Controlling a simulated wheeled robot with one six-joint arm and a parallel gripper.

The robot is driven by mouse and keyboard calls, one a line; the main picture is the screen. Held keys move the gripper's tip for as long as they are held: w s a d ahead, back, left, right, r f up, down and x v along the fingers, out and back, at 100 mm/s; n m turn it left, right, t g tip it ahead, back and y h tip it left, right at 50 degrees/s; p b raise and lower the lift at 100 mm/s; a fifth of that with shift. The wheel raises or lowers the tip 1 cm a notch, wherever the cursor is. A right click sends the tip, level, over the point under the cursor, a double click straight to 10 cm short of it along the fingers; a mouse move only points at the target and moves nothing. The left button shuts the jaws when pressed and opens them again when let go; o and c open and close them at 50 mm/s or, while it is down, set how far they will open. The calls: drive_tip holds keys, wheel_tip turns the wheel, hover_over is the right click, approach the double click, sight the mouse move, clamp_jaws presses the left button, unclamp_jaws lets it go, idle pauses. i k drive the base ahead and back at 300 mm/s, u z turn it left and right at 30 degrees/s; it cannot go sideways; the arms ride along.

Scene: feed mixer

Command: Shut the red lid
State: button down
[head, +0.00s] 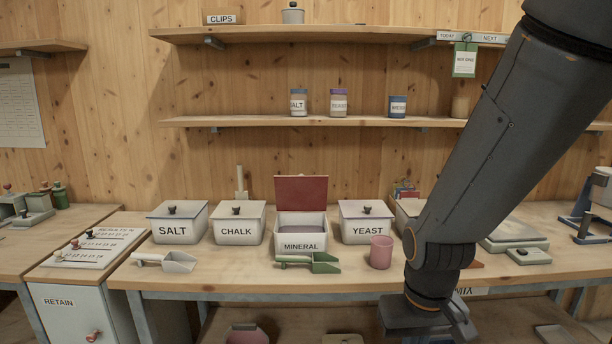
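The red lid (301,192) stands open, upright at the back of the white MINERAL bin (301,246) on the bench. The bin's inside shows grey contents below the lid. My gripper (430,322) is at the lower right, in front of the bench edge and well to the right of the MINERAL bin. It touches nothing that I can see.
Closed SALT (178,224), CHALK (238,224) and YEAST (367,223) bins flank the MINERAL bin. A green scoop (310,263) lies in front of it, with a pink cup (381,252) to the right. A shelf (340,121) with jars runs above. My arm hides part of the right side.

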sight(301, 193)
drive_tip(key=k, duration=0.7)
drive_tip(key=u, duration=0.9)
drive_tip(key=i, duration=1.3)
drive_tip(key=z, duration=0.25)
